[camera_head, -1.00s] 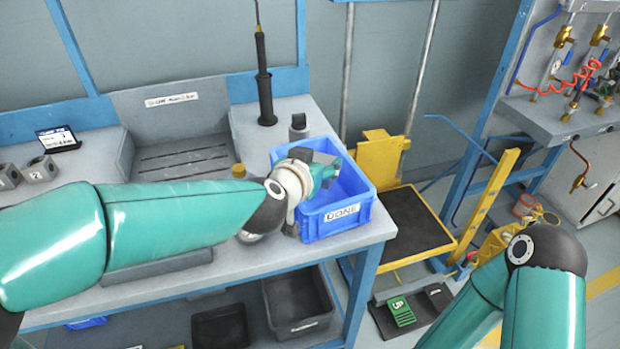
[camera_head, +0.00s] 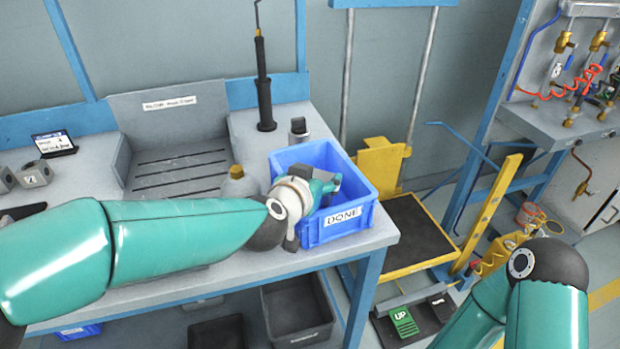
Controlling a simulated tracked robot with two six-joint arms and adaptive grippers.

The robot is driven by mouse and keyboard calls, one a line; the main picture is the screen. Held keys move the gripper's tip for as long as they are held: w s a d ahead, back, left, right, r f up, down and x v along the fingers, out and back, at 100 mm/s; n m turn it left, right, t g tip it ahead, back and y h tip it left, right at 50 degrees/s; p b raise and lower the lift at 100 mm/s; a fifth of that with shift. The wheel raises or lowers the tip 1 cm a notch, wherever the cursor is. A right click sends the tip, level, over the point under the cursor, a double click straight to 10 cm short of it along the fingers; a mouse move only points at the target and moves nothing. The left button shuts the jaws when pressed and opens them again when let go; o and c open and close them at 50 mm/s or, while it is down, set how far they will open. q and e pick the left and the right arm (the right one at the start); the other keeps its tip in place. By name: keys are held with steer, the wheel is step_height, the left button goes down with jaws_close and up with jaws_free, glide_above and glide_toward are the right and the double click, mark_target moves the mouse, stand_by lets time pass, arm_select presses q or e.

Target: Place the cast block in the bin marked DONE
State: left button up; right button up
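The blue bin marked DONE (camera_head: 343,238) stands at the right end of the bench. My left arm reaches across the bench, and its wrist is over the bin's near left side. My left gripper (camera_head: 322,186) points into the bin; its fingers are mostly hidden, so I cannot tell whether they are open or shut. A grey cast block with a marked face (camera_head: 37,174) sits at the bench's far left. My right gripper is out of view.
A bottle with a yellow cap (camera_head: 238,185) stands close behind my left forearm. A black upright tool (camera_head: 264,90) and a small grey object (camera_head: 299,130) stand behind the bin. A yellow-framed platform (camera_head: 420,232) is right of the bench.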

arm_select(q)
steer(key=o, duration=0.3)
steer(key=shift+s+f, duration=0.1)
steer(key=shift+f, duration=0.35)
steer(key=shift+o, duration=0.2)
steer(key=shift+r, duration=0.3)
steer(key=shift+r+p, duration=0.45)
steer(key=shift+p, duration=0.15)
steer(key=p+v, duration=0.1)
steer(key=v, duration=0.6)
steer(key=shift+r, duration=0.2)
steer(key=shift+s, duration=0.1)
